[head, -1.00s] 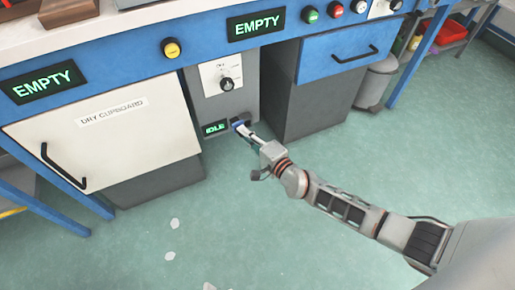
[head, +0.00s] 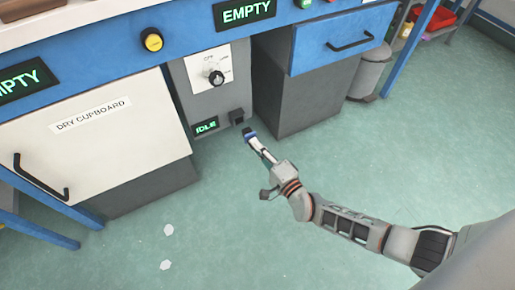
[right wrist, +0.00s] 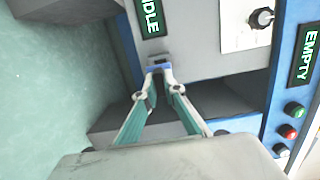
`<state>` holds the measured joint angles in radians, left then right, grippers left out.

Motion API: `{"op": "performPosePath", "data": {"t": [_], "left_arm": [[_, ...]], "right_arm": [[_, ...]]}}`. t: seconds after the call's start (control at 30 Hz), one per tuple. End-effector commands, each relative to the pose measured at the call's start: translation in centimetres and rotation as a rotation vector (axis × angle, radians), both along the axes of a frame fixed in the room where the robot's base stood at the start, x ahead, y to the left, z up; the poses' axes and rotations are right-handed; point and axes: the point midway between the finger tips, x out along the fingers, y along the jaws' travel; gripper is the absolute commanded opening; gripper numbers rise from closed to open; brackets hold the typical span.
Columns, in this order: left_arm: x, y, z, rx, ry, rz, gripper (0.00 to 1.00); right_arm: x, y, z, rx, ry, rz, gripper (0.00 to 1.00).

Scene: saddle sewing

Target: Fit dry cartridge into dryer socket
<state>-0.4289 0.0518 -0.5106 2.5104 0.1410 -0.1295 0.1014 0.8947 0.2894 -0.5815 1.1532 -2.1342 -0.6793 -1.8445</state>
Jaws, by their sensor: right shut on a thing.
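My right gripper (head: 256,144) is shut on a small blue cartridge (head: 249,133), held at the fingertips in front of the grey dryer panel. In the right wrist view the gripper (right wrist: 159,75) has its fingertips close together on the blue cartridge (right wrist: 154,68). The dryer socket (head: 237,116) is a small dark block on the panel, right of the green IDLE display (head: 205,125). In the head view the cartridge is below and right of the socket, with a small gap between. In the right wrist view the dark socket (right wrist: 160,59) is just beyond the cartridge. My left gripper is not in view.
A dial (head: 216,77) is above the socket. The white dry cupboard door (head: 95,135) is shut at left. A grey cabinet (head: 300,100) under a blue drawer (head: 345,40) stands close at right. The green floor in front is clear except for several pale patches.

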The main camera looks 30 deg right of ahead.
Motion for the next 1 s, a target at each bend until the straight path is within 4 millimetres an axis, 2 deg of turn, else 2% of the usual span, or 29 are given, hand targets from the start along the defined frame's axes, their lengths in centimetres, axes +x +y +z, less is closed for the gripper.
{"op": "performPosePath", "data": {"t": [0.3,0.5,1.0], "left_arm": [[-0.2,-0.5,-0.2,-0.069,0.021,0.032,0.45],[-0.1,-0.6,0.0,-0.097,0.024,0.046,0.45],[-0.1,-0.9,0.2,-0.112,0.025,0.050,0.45]], "right_arm": [[2.6,0.1,-0.2,0.000,0.002,0.000,0.00],[3.7,0.1,-0.1,0.000,0.002,0.000,0.00],[4.0,0.1,0.0,0.000,0.001,0.000,0.00]]}}
